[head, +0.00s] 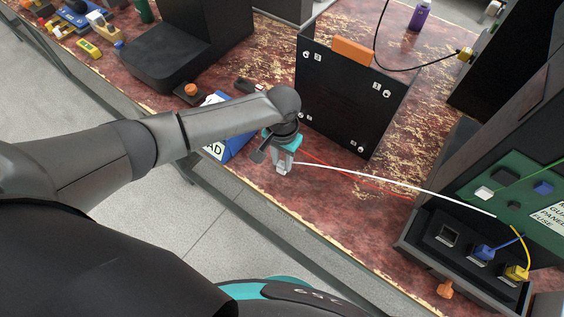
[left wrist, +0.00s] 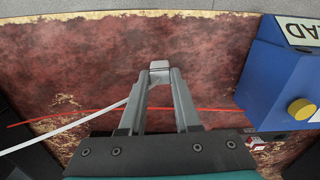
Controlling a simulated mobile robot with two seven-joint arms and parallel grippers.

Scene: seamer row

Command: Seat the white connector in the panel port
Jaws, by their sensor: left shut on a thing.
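My left gripper (head: 283,168) is shut on the white connector and holds it over the front part of the table. In the left wrist view the connector (left wrist: 160,66) shows between the fingertips of my left gripper (left wrist: 160,76). A white cable (head: 385,180) runs from it rightward to the panel (head: 434,250). The panel has an empty square port (head: 449,233) at its left, then a blue connector (head: 484,252) and a yellow connector (head: 516,272), each at a port. The held connector is well left of the panel. My right gripper is not in view.
A black upright plate (head: 345,105) with an orange block on top stands behind my gripper. A blue box (head: 238,140) with a yellow button in the wrist view (left wrist: 301,109) is close by. A red wire (head: 370,182) lies on the table. An orange piece (head: 445,289) is before the panel.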

